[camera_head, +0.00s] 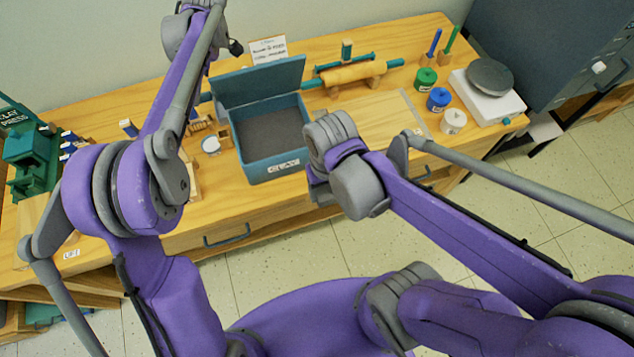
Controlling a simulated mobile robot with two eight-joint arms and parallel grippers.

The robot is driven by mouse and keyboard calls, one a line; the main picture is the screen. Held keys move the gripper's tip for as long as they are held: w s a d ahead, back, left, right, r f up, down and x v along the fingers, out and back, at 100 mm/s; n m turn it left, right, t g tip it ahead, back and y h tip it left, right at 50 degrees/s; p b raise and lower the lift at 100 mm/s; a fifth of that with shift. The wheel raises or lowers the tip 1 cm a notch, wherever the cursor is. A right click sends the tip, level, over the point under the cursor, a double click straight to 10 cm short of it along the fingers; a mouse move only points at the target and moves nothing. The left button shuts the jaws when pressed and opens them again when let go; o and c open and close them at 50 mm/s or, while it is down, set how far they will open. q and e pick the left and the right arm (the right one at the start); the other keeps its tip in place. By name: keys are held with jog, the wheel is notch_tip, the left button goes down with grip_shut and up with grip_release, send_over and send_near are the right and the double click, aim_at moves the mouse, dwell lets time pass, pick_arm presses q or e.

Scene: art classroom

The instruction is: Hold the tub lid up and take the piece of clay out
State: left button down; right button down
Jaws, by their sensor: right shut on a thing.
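The blue-grey tub (272,171) stands on the wooden bench, with its lid (258,82) tilted up at the back. Its dark inside looks empty, and no clay piece can be made out there or on the bench. My right gripper (319,188) is outside the tub, by its front right corner over the bench's front edge. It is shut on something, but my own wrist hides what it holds. My left arm reaches up past the tub's left side to the top of the picture. Its fingertips do not show, and I see no contact with the lid.
Green (426,78), blue (438,99) and white (453,121) pots and a scale (490,103) stand to the right. A green clay press (28,155) is at far left. A pale board (378,122) lies right of the tub.

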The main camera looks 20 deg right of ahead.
pick_arm(q)
jog(key=shift+w+f, duration=0.1)
jog(key=shift+w, duration=0.15)
pick_arm(e)
jog(key=s+d+r, duration=0.2)
jog(key=s+d, duration=0.8)
jog(key=s, duration=0.3)
jog(key=shift+r, duration=0.2)
pick_arm(q)
jog(key=shift+s+f, duration=0.1)
